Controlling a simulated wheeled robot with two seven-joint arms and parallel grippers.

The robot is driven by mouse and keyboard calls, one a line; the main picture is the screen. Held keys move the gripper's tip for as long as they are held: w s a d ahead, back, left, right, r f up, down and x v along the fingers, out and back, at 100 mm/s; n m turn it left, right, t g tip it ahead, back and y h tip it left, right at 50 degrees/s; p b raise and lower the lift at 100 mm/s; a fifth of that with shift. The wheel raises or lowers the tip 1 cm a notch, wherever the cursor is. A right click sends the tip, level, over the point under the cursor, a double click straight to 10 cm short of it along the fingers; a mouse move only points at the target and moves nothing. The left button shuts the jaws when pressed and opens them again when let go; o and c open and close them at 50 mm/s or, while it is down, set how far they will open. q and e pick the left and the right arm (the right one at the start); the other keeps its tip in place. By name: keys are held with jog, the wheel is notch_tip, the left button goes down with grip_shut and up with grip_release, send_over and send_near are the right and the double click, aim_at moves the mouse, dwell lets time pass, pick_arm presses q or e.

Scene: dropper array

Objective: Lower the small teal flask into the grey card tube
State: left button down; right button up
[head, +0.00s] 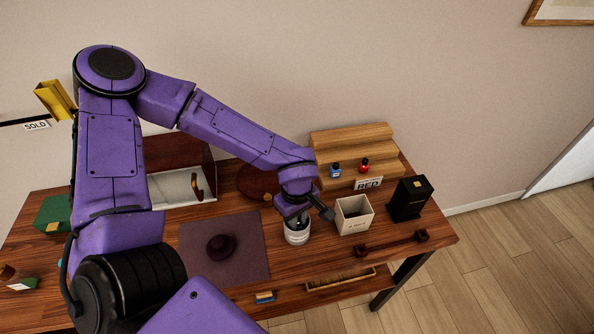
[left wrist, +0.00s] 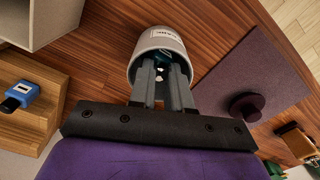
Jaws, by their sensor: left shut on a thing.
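The grey card tube (head: 298,238) stands on the wooden table, right of the dark mat, with a printed label on its side. It also shows in the left wrist view (left wrist: 160,42), its open mouth towards me. My left gripper (head: 297,217) points down at the tube's mouth. In the left wrist view its fingers (left wrist: 163,70) reach into the mouth, shut on the small teal flask (left wrist: 177,70). Only a little of the flask shows between the fingers; the rest is hidden by them and the tube wall. I cannot tell whether it touches the bottom. My right gripper is out of view.
A cream open box (head: 354,216) stands close right of the tube, with a black box (head: 409,200) beyond. A stepped wooden rack (head: 350,146) behind holds a blue bottle (head: 335,170) and a red bottle (head: 364,165). A dark round object (head: 221,247) lies on the mat (head: 252,264).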

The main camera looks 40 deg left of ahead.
pick_arm(q)
jog(key=shift+f, duration=0.4)
dwell(0.3)
jog(key=c, duration=1)
grip_release()
jog(key=c, duration=0.4)
notch_tip(320, 180, up, 5)
jog(key=p, duration=0.6)
jog(key=shift+r, duration=2.55)
